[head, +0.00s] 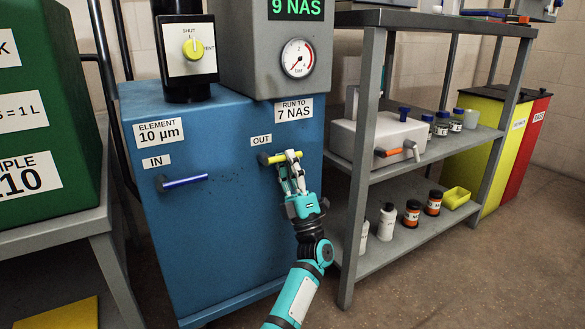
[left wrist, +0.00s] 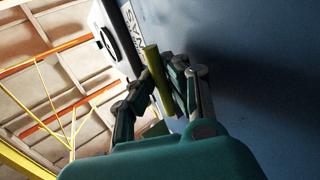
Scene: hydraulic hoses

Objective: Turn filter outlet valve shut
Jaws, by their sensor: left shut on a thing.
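The filter outlet valve (head: 266,158) is a yellow lever under the "OUT" label on the front of the blue filter cabinet (head: 225,225). The lever lies about level, pointing right along the cabinet face. My left gripper (head: 291,160) is at the lever's right end, with its fingers shut around it. In the left wrist view the yellow lever (left wrist: 155,75) sits between the two fingers (left wrist: 160,92). The fingers hide part of the lever in the head view. My right gripper is not in view.
A blue inlet lever (head: 185,181) sticks out left of the outlet. A grey shelf (head: 365,150) with bottles stands close on the right. A yellow selector knob (head: 193,48) and a pressure gauge (head: 298,58) are above. Open floor lies in front at the lower right.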

